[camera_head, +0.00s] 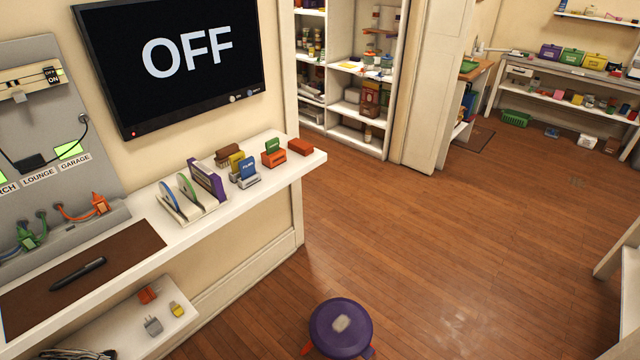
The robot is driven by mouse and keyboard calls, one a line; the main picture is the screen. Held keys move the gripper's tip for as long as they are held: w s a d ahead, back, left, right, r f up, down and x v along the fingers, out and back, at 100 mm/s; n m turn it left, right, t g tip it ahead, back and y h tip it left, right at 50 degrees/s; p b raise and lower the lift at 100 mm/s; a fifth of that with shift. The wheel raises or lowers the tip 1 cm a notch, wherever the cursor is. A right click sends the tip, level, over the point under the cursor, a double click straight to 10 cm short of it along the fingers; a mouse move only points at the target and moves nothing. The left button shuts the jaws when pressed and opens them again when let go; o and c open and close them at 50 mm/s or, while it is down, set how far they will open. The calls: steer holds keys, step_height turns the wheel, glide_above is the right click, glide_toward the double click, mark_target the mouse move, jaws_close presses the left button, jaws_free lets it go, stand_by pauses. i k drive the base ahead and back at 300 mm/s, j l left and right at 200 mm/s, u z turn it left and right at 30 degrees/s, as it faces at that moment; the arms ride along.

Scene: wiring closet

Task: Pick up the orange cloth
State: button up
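I cannot make out an orange cloth in this view. Orange things do show: an orange plug (99,204) on the wall panel, an orange holder (274,158) and a small red-orange block (300,147) on the white wall shelf, and a small red-orange piece (148,295) on the lower shelf. None of them clearly looks like cloth. My gripper is not in view.
A round purple stool-like thing (341,328) with a pale patch on top stands on the wooden floor. The white wall shelf (240,200) runs along the left. Shelving (343,90) and a workbench (570,78) stand at the back. The middle floor is clear.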

mark_target(302, 147)
steer(key=i+l+u, duration=0.2)
steer(key=i, duration=0.3)
steer(key=i+l+u, duration=0.15)
steer(key=i+l, duration=0.15)
steer(key=i, duration=0.25)
steer(key=i+l+u, duration=0.2)
steer(key=i+l, duration=0.2)
steer(key=i, duration=0.05)
